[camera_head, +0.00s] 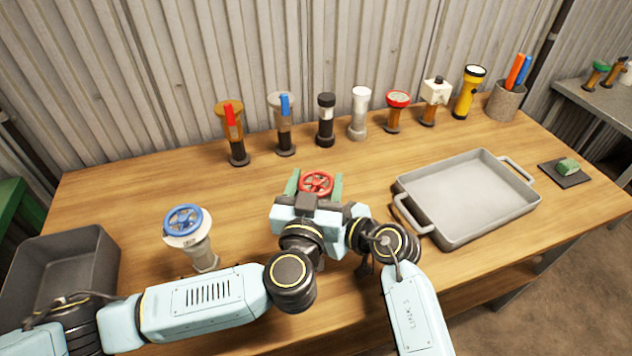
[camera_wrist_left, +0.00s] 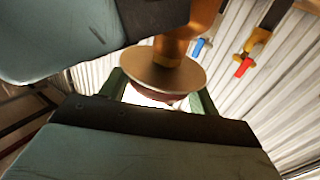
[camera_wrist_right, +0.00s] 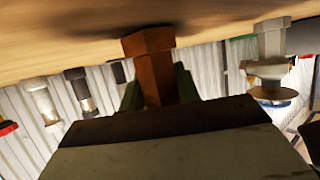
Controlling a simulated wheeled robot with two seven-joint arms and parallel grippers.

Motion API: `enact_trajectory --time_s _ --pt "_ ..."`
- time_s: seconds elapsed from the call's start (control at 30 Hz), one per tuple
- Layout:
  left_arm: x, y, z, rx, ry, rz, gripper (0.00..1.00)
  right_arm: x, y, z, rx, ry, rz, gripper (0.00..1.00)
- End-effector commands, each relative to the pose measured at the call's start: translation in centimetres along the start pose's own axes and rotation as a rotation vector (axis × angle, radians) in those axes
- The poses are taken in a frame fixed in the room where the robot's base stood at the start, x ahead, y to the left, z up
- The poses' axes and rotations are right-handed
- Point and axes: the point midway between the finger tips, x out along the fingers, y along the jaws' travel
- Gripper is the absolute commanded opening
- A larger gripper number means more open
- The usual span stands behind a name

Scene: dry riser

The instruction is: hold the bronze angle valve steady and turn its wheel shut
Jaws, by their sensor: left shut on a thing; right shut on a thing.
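The bronze angle valve stands at the table's middle, its red wheel (camera_head: 317,183) on top. Its body is hidden in the head view. My left gripper (camera_head: 315,186) is shut on the wheel, one green finger on each side. In the left wrist view, seen upside down, the bronze flange (camera_wrist_left: 163,76) and the dark underside of the wheel lie between the fingers. My right gripper (camera_wrist_right: 158,92) is shut on the brown valve body (camera_wrist_right: 156,65), near the tabletop. Whether the valve's foot touches the table I cannot tell.
A white valve with a blue wheel (camera_head: 185,221) stands left of my grippers. A grey tray (camera_head: 440,238) lies to the right, a dark crate (camera_head: 100,262) at the left edge. Several valves and a yellow flashlight (camera_head: 468,92) line the back. A green block (camera_head: 568,166) lies far right.

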Motion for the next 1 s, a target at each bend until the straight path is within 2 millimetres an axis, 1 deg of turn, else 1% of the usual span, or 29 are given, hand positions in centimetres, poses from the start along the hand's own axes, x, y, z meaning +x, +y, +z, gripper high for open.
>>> enact_trajectory --time_s 0.1,0.53,0.73,1.0 --pt "0.04 -0.37 0.06 0.003 0.000 0.085 0.39 0.00 -0.02 -0.30 -0.002 0.006 0.000 0.00" --pt "0.13 -0.43 -0.07 0.000 0.004 0.402 0.39 0.01 -0.05 -0.31 -0.001 0.006 -0.001 0.00" --pt "0.16 -0.42 -0.10 -0.004 0.005 0.490 0.39 0.01 -0.07 -0.30 0.000 0.006 -0.002 0.00" --pt "0.08 -0.36 -0.04 -0.006 0.001 0.538 0.39 0.01 -0.07 -0.28 -0.001 0.006 -0.002 0.00"
